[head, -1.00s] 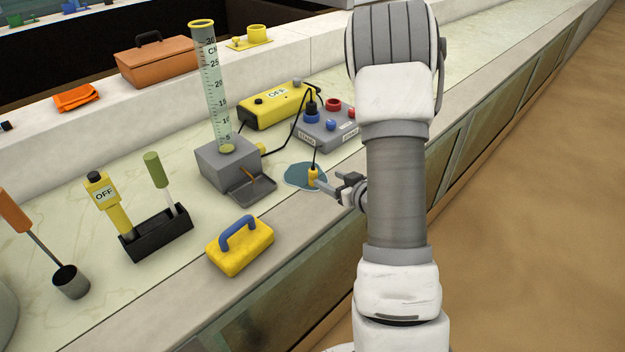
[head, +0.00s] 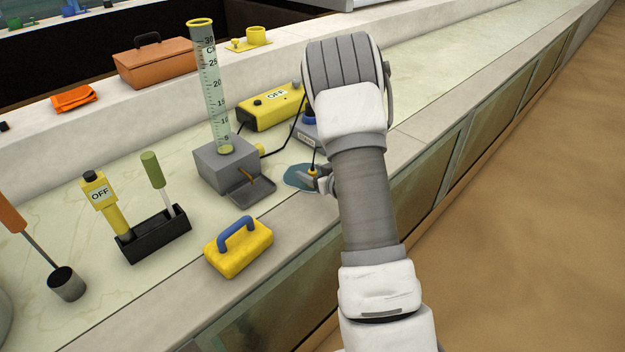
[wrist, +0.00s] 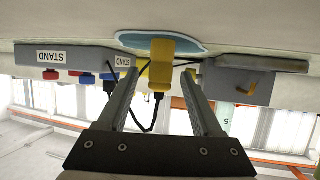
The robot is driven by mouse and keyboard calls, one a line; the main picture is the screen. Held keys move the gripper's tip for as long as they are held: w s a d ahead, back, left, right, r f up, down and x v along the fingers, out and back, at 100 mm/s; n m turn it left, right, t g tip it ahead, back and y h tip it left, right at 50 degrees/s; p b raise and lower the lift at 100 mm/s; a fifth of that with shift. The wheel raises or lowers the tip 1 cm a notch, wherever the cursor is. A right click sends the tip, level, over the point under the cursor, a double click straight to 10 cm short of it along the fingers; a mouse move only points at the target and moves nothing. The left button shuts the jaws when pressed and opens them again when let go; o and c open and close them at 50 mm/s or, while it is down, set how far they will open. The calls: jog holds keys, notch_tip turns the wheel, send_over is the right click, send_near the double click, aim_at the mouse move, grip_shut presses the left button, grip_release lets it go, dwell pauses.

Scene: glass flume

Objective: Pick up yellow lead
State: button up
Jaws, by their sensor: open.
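The yellow lead (head: 313,172) stands upright on a blue-grey round pad (head: 293,178), with a black cable rising from its top. My gripper (head: 316,183) is at the pad with its fingers around the lead, partly hidden by my arm. In the wrist view, which is upside down, the yellow lead (wrist: 161,62) shows between the two open fingers of my gripper (wrist: 160,74). Gaps show on both sides, so the fingers look clear of it.
A grey stand box (head: 306,134) is mostly hidden behind my arm. A grey block (head: 212,168) with a tall measuring cylinder (head: 213,95) is left of the pad. A yellow box marked OFF (head: 270,108) is behind. A yellow block with a blue handle (head: 240,258) sits front left.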

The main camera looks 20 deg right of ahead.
grip_shut()
dwell(0.3)
